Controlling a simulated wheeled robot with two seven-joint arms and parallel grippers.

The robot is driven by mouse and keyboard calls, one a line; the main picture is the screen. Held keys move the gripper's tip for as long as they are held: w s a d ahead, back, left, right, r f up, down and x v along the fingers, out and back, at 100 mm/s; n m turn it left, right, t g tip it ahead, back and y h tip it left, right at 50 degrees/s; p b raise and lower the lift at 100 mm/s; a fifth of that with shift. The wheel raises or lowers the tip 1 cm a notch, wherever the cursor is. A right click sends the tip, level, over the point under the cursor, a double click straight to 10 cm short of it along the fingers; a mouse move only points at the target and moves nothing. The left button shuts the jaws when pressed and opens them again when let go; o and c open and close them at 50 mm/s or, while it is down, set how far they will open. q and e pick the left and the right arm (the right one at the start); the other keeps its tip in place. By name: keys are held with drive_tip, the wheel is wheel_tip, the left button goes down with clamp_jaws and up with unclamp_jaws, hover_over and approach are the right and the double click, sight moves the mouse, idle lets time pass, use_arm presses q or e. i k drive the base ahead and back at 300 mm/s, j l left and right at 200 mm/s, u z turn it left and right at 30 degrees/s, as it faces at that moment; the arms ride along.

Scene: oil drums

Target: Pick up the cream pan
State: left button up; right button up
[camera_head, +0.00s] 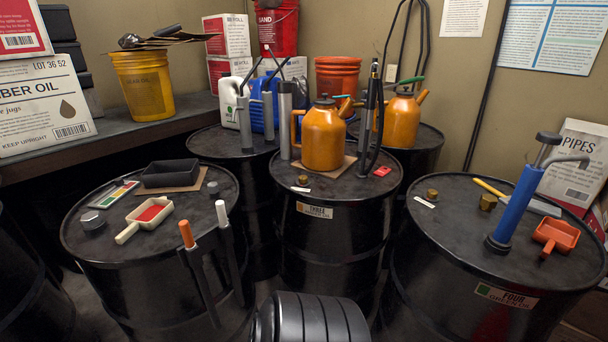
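The cream pan (135,228) lies on top of the left drum (178,218). It is a small, shallow, squarish pan with a red patch inside. Its short handle points to the lower left, toward the drum's near left edge. Nothing is seen touching it from above.
A black tray (170,174) on cardboard, a colour strip (113,194) and a dark round cap (93,222) surround the pan.

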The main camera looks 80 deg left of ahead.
sight(151, 214)
drive_tip(key=u, duration=3.9)
